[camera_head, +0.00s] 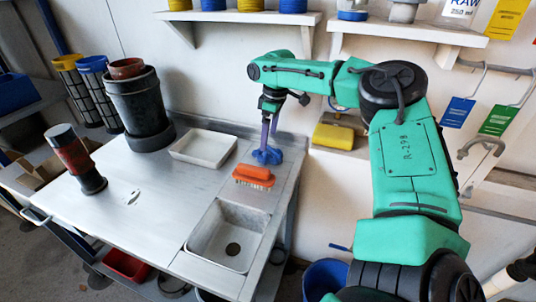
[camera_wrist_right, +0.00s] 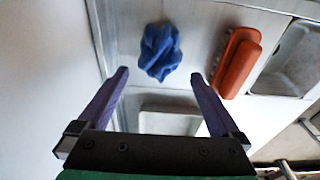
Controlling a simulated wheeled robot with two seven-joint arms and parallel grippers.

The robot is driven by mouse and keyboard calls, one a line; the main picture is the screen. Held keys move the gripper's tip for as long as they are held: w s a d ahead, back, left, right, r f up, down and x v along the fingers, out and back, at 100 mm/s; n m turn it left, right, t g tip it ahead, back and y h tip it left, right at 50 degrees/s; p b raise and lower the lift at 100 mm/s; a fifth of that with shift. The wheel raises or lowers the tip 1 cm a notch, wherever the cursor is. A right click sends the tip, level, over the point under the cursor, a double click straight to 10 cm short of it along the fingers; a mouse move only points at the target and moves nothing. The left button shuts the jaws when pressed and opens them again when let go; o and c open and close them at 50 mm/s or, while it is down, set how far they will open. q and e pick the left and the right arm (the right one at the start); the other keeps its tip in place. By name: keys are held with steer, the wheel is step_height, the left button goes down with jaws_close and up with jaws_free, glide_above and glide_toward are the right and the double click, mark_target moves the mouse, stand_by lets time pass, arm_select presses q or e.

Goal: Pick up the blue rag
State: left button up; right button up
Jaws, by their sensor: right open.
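The blue rag (camera_head: 267,156) lies crumpled on the metal worktop near its back edge, beside an orange brush. In the right wrist view the blue rag (camera_wrist_right: 160,51) lies ahead of the fingertips, roughly between their lines. My right gripper (camera_head: 269,140) is directly above the rag in the head view, pointing down, with purple fingers. In the right wrist view my right gripper (camera_wrist_right: 157,78) is open with nothing between its fingers. Whether a fingertip touches the rag is hard to tell. My left gripper is not in view.
The orange brush (camera_head: 253,176) lies just in front of the rag, with a sink basin (camera_head: 205,232) nearer. A white tray (camera_head: 203,148) sits left of the rag. A dark bucket (camera_head: 139,105) and a red-black cylinder (camera_head: 76,160) stand farther left. The wall is close behind.

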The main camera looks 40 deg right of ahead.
mark_target(268, 149)
steer(key=f, duration=0.6)
steer(key=shift+w+f, duration=0.25)
steer(key=c, duration=1.2)
step_height(268, 149, up, 10)
steer(key=shift+r, duration=0.1)
